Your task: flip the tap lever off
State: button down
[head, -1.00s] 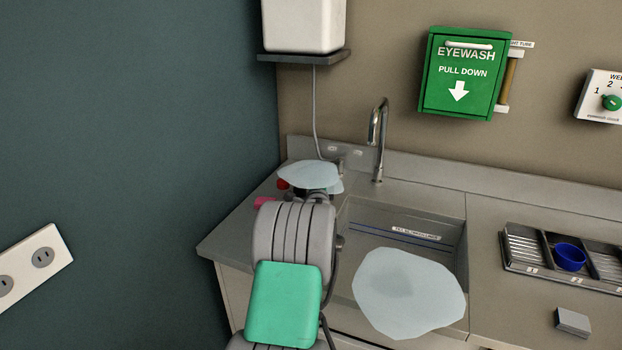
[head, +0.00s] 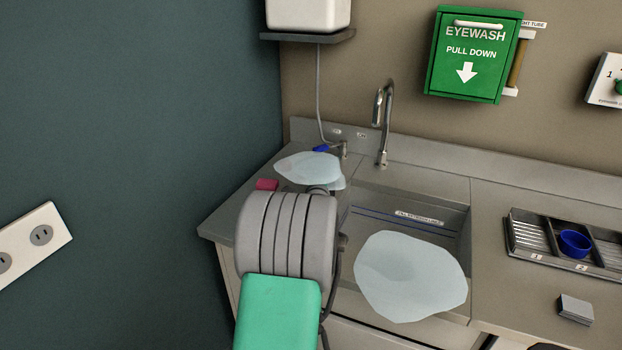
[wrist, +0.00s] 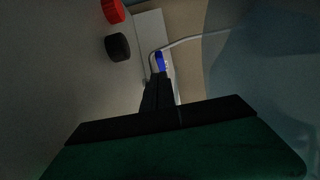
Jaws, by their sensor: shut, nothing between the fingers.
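The blue tap lever (head: 321,148) points left from a small metal post (head: 343,149) at the back left of the counter, left of the curved tap spout (head: 383,125). Labels on the backsplash above it are too small to read surely. In the wrist view the blue lever end (wrist: 160,62) lies just beyond the tips of my gripper (wrist: 158,77). My gripper is shut and empty; I cannot tell whether it touches the lever. In the head view my gripper is hidden behind my arm and a pale blue translucent patch (head: 308,167).
A second pale patch (head: 410,278) covers part of the sink (head: 455,235). A pink block (head: 266,184) lies left of my arm. Red (wrist: 112,10) and black (wrist: 117,46) round items are near my gripper. A cable hangs from the white box (head: 308,14). A tray (head: 525,257) stands right.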

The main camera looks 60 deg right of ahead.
jog(key=a, duration=0.3)
jog(key=w+a, duration=0.1)
jog(key=a, duration=0.1)
jog(key=shift+a, duration=0.15)
